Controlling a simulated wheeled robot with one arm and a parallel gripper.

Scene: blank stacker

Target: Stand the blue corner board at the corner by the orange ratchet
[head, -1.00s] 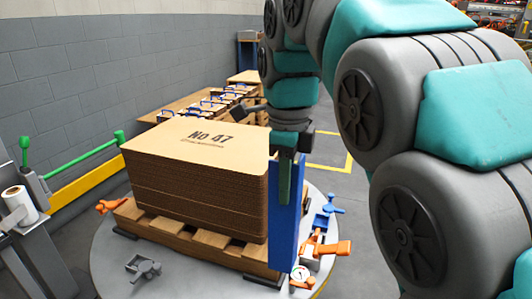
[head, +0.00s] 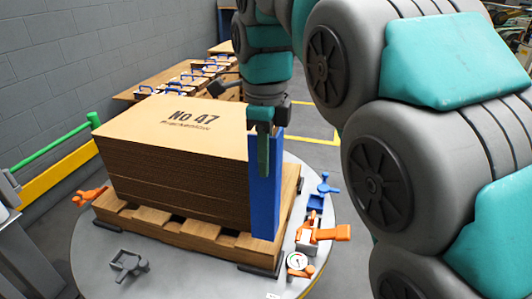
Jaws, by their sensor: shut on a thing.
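The blue corner board (head: 266,205) stands upright at the near right corner of the cardboard stack (head: 180,185), its lower end near the pallet top. It looks close against the stack; I cannot tell if it touches. My gripper (head: 264,160) is shut on the board's upper part, coming down from above. An orange-handled device (head: 328,233), which looks like a ratchet, lies on the round plate right of that corner. Another orange device (head: 90,196) sits by the pallet's left corner. The board's back side is hidden.
The stack rests on a wooden pallet (head: 180,236) on a grey round plate (head: 200,280). A blue device (head: 326,185), a grey device (head: 128,264) and a dial gauge (head: 298,262) lie around it. A green rail (head: 55,147) is at left.

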